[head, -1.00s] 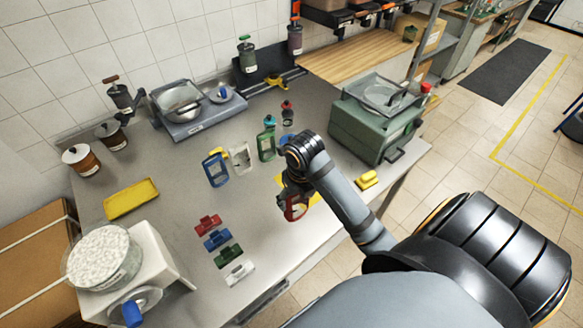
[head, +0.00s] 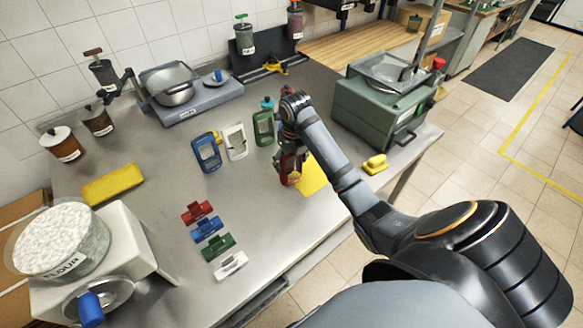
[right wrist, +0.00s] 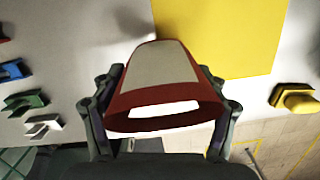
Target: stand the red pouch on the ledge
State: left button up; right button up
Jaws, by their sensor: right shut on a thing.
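The red pouch (head: 290,172) is in my right gripper (head: 291,152), close over the steel table by the left edge of a yellow mat (head: 315,177). In the right wrist view, the red pouch (right wrist: 152,97) sits between the two fingers, shut on its sides. Its open end faces the camera, and it has a pale label. I cannot tell whether its base touches the table. A wooden ledge-like top (head: 345,45) lies at the back right; I cannot tell whether this is the ledge meant. My left gripper is not in view.
Blue (head: 206,152), white (head: 235,141) and green (head: 263,128) pouches stand left of my arm. Several coloured clips (head: 210,228) lie in front. A green machine (head: 375,112) and a yellow block (head: 375,164) are at the right.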

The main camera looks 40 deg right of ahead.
jog(key=shift+f, duration=1.05)
jog(key=o, duration=0.9)
jog(key=shift+f, duration=0.2)
jog(key=o, duration=0.5)
jog(key=shift+c, duration=0.2)
jog(key=shift+r, duration=0.15)
